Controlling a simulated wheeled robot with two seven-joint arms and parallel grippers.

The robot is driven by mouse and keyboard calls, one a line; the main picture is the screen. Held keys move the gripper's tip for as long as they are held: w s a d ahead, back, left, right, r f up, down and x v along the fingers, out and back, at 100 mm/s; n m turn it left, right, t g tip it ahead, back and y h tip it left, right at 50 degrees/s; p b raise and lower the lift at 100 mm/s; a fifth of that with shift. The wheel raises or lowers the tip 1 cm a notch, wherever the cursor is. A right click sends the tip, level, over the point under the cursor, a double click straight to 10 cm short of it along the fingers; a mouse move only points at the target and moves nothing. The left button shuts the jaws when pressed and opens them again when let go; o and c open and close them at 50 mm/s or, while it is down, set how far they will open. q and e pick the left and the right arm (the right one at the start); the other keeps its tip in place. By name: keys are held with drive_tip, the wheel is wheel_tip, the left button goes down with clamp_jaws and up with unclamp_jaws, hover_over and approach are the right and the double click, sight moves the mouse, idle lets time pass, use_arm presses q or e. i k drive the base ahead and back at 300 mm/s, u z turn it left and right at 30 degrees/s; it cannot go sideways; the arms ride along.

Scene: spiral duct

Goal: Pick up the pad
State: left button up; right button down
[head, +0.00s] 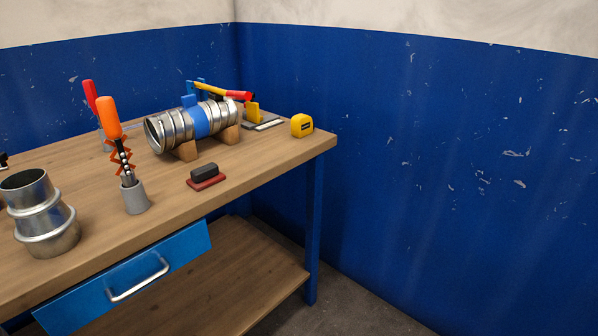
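The pad (205,173) looks like a small block with a dark grey upper part and a flat dark red base (206,183). It lies flat on the wooden bench top near the front edge, right of the grey cup. Nothing touches it from above. Neither of my grippers shows in the head view.
On the workbench (262,163), a grey cup (136,198) holds an orange-handled tool (110,120). A metal duct fitting (45,215) stands at left. Behind the pad, a spiral duct (175,127) rests on wooden blocks. A yellow tape measure (302,125) sits near the right corner.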

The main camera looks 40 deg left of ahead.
sight(207, 176)
drive_tip(key=z, duration=0.35)
drive_tip(key=i, duration=1.95)
drive_tip(key=u, duration=2.55)
